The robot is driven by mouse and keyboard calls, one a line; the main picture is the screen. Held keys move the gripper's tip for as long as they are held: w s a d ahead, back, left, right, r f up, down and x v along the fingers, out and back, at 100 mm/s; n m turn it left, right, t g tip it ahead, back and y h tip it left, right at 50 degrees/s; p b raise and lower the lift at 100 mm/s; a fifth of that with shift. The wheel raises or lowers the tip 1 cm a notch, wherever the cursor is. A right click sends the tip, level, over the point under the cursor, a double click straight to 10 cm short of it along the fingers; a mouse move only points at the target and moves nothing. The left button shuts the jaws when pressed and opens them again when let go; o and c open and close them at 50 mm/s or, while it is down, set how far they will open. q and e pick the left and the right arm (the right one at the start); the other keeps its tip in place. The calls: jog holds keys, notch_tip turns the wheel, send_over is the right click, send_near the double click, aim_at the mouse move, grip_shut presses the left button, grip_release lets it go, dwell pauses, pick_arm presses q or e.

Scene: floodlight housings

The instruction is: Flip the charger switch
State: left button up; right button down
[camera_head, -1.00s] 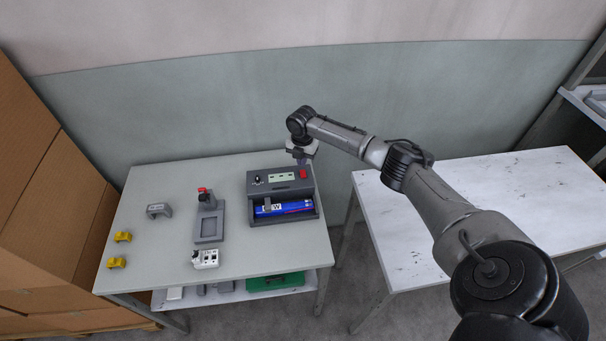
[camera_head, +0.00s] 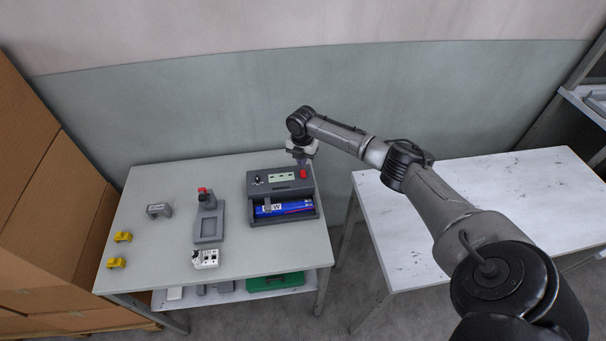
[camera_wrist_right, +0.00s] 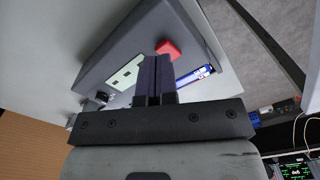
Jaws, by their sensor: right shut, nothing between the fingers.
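The charger (camera_head: 259,187) is a dark grey box at the right end of the grey table. Its top has a red switch (camera_head: 303,174), a pale green panel and a black knob; a blue battery (camera_head: 284,208) lies in its front bay. My right gripper (camera_head: 303,161) is over the back right of the charger, close to the red switch. In the right wrist view, the shut, empty fingers (camera_wrist_right: 154,62) point at the charger, with the red switch (camera_wrist_right: 168,48) just beside their tips. I cannot tell whether they touch. My left gripper is not in view.
On the table stand a grey fixture with a red top (camera_head: 208,228), a small white device (camera_head: 205,259), a grey bracket (camera_head: 159,210) and two yellow parts (camera_head: 122,237). A white table (camera_head: 480,200) is to the right. Cardboard boxes (camera_head: 50,190) stand left.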

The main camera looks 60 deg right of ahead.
aim_at(302, 171)
jog(key=shift+f, duration=0.3)
dwell(0.5)
jog(key=shift+f, duration=0.25)
jog(key=shift+f+b, duration=0.8)
jog(key=shift+f, duration=0.3)
jog(key=shift+r, duration=0.1)
notch_tip(302, 171, up, 3)
jog(key=p, duration=0.3)
jog(key=shift+r, duration=0.15)
notch_tip(302, 171, up, 4)
jog(key=p, duration=0.4)
jog(key=shift+f, duration=0.2)
